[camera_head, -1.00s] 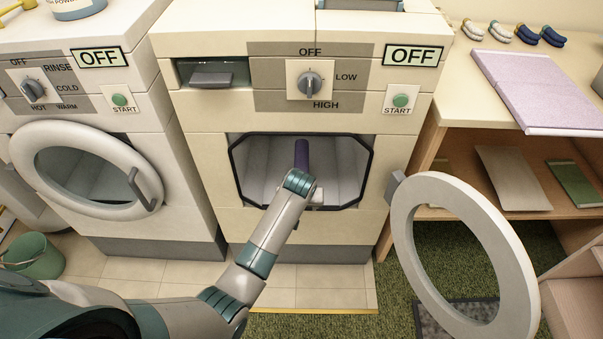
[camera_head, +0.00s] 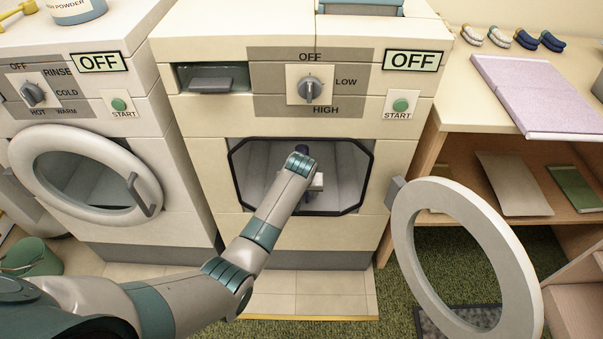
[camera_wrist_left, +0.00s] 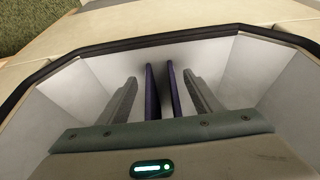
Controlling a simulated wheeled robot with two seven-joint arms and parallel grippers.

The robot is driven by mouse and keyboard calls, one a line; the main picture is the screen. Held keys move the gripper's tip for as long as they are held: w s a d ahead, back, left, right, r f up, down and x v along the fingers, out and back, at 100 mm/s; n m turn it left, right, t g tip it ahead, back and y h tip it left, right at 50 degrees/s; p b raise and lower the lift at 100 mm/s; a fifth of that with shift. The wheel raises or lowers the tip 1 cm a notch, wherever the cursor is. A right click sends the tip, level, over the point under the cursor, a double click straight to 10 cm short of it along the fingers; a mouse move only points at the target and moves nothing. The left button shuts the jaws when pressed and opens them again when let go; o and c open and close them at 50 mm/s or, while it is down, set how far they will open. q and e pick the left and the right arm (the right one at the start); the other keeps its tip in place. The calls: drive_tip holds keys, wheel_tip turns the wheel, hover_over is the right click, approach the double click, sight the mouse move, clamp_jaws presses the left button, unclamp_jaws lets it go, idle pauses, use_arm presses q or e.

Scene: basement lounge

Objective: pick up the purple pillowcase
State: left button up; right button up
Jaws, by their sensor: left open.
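The purple pillowcase (camera_head: 302,149) is inside the open drum of the middle machine, mostly hidden behind my left wrist in the head view. In the left wrist view the pillowcase (camera_wrist_left: 152,92) shows as two dark, thin upright strips with a pale gap between them. My left gripper (camera_wrist_left: 161,82) is open, with one grey finger on each side of the strips. The strips stand apart from the fingers in this view. In the head view the fingers are largely hidden by my wrist. My right gripper is not in view.
The machine's dark-rimmed opening (camera_head: 233,180) surrounds my left wrist. Its round door (camera_head: 408,262) hangs open at the right. Another machine with a closed round door (camera_head: 40,150) stands at the left. A wooden shelf (camera_head: 440,140) with a lilac folded cloth (camera_head: 540,95) is at the right.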

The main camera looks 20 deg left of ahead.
use_arm(q)
drive_tip(key=shift+w+a, duration=0.1)
drive_tip(key=shift+w, duration=0.2)
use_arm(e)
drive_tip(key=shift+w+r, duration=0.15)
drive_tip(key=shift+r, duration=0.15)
use_arm(q)
drive_tip(key=shift+w, duration=0.1)
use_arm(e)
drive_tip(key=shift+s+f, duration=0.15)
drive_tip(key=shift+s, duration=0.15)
use_arm(q)
drive_tip(key=shift+w+a, duration=0.2)
drive_tip(key=shift+w, duration=0.35)
drive_tip(key=w, duration=0.3)
drive_tip(key=shift+a+b, duration=0.35)
drive_tip(key=shift+a, duration=0.05)
drive_tip(key=shift+w+a+f, duration=0.1)
drive_tip(key=shift+w+f, duration=0.1)
drive_tip(key=shift+w, duration=0.05)
drive_tip(key=shift+w+f, duration=0.15)
drive_tip(key=shift+f, duration=0.2)
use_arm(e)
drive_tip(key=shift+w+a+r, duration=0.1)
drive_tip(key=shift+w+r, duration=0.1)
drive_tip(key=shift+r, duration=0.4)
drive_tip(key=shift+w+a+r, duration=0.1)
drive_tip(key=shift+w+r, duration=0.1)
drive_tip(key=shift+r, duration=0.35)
